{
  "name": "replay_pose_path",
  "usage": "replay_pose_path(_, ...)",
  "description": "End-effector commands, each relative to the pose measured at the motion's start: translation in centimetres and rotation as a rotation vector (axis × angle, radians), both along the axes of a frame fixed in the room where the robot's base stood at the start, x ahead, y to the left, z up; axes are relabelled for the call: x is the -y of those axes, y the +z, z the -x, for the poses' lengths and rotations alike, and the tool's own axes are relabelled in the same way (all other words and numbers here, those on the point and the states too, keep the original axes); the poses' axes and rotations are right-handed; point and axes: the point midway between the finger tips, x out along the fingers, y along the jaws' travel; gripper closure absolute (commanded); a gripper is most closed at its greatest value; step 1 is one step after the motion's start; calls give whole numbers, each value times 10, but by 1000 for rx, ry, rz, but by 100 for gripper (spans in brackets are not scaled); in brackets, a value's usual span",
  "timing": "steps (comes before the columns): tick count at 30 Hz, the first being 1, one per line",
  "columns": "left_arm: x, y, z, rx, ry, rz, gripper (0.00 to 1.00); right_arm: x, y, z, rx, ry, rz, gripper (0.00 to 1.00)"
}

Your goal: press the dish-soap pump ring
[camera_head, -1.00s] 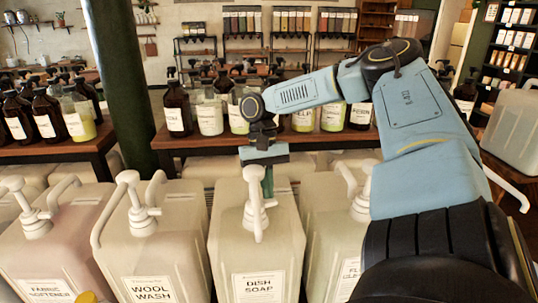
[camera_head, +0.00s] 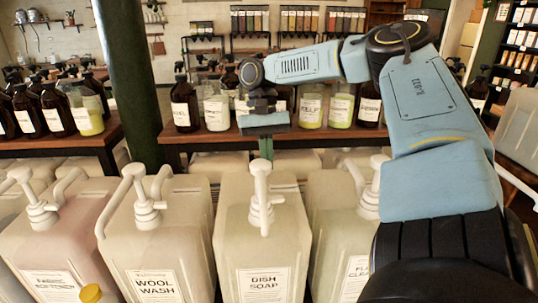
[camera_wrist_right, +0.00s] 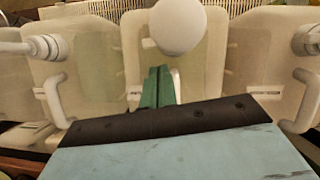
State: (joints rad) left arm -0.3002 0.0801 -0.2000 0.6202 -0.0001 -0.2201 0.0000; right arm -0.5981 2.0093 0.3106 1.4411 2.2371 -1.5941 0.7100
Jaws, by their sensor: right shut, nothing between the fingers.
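The dish-soap bucket (camera_head: 232,235) is a pale container with a white label reading DISH SOAP, in the middle of the front row. Its white pump (camera_head: 263,208) stands upright on top, with a spout toward me. My right gripper (camera_head: 266,150) points down just above and behind the pump head. Its green fingers (camera_wrist_right: 156,88) are together and hold nothing. In the right wrist view the round white pump head (camera_wrist_right: 178,25) shows just beyond the fingertips; I cannot tell if they touch. My left gripper is not in view.
The wool-wash bucket (camera_head: 185,230) stands close on the left and another pump bucket (camera_head: 330,225) close on the right. A fabric-softener bucket (camera_head: 60,250) is farther left. A wooden bench (camera_head: 200,137) with bottles stands behind, beside a dark green post (camera_head: 127,80).

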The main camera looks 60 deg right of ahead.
Motion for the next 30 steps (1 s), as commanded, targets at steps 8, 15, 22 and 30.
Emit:
replay_pose_path(8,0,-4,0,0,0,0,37,14,51,-16,0,-2,3,100)
replay_pose_path(15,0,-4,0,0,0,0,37,17,66,-20,-1,-1,0,100)
replay_pose_path(22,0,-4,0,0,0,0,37,17,66,-20,-1,0,-1,100)
replay_pose_path(30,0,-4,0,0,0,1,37,17,66,-20,-1,0,-1,100)
